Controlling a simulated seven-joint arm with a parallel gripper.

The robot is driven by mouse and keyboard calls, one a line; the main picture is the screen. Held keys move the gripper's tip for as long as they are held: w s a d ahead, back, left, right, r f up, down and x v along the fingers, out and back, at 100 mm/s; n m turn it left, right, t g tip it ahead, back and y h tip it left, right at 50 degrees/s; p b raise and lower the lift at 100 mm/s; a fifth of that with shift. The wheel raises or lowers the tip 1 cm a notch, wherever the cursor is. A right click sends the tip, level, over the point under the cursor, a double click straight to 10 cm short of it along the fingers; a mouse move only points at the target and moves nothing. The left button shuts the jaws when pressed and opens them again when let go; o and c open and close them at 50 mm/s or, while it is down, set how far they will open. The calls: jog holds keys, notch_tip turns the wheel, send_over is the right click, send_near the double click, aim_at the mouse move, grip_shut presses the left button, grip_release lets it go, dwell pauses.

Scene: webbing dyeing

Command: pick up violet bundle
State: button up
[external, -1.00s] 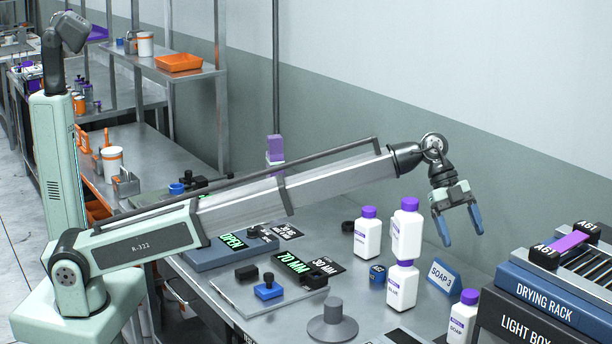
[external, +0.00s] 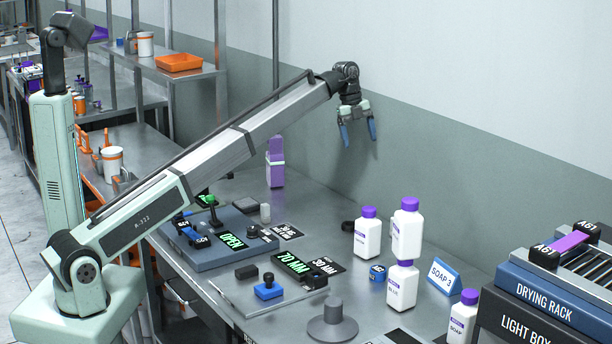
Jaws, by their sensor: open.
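Nothing hides the bundle.
White bottles with violet caps (external: 367,235) stand at the right of the table, one on top of another. A blue clamp station (external: 222,252) is left. A drying rack (external: 545,300) with a violet strip is far right. The table around the bundle looks fairly clear.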

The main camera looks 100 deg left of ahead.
jog(key=s+a+r+g, duration=0.1)
jog(key=s+a+r, duration=0.1)
jog(key=s+a, duration=1.05)
jog(key=g, duration=0.2)
send_over(275, 142)
jog(key=a, duration=0.2)
jog(key=shift+n+y, duration=0.3)
jog(key=f, duration=1.2)
jog(key=shift+s+f, duration=0.3)
jog(key=c, duration=1.5)
